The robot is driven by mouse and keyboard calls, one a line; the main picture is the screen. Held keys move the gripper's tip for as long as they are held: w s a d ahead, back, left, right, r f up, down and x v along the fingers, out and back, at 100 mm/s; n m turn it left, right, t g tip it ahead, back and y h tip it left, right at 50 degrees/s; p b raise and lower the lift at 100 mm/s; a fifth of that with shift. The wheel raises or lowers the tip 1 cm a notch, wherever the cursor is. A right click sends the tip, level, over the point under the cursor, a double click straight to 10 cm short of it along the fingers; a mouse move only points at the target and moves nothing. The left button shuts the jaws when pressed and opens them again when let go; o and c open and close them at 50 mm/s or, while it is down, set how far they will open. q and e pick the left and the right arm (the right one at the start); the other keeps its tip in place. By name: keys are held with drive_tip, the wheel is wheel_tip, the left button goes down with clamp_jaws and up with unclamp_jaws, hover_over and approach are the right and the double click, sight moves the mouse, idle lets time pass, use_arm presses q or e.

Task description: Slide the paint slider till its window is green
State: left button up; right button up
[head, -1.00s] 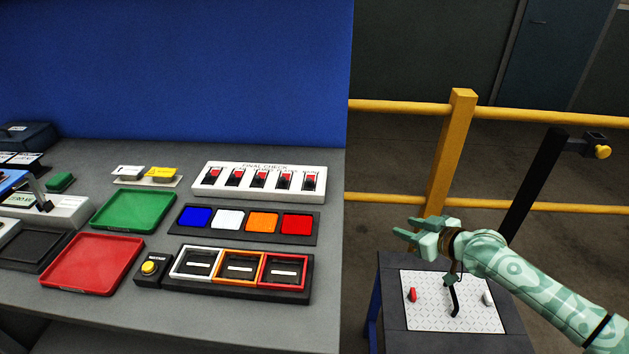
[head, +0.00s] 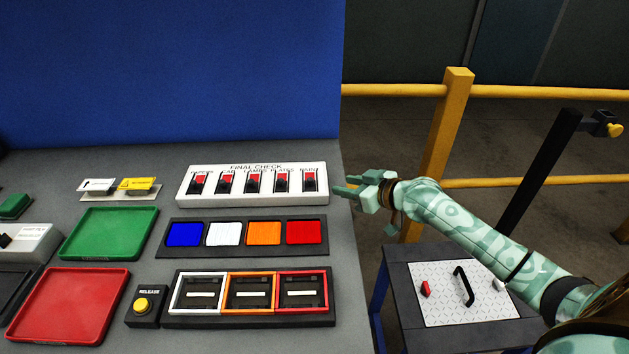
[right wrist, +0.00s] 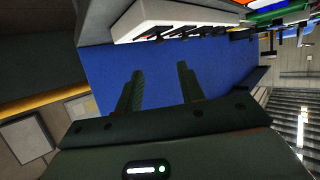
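The paint slider (head: 309,182) is the rightmost of several on the white FINAL CHECK panel (head: 182,190). Its window shows red, and its lower part is dark. My right gripper (head: 346,186) is just right of the panel's right end, with its fingers pointing left toward it. It is open and empty, and apart from the slider as far as I can tell. In the right wrist view its two fingers (right wrist: 160,69) stand apart, with the white panel (right wrist: 170,14) and its dark slots beyond them. My left gripper is not in view.
A strip of blue, white, orange and red pads (head: 166,249) lies in front of the panel. Nearer are framed trays (head: 250,322) and a yellow release button (head: 141,304). A side stand (head: 400,270) with a black handle and a yellow railing (head: 436,160) are at right.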

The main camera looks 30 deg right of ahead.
sight(311, 179)
drive_tip(key=b+x, duration=0.3)
drive_tip(key=x, duration=0.8)
drive_tip(key=shift+w+a+f, duration=0.1)
drive_tip(key=shift+w, duration=0.15)
clamp_jaws()
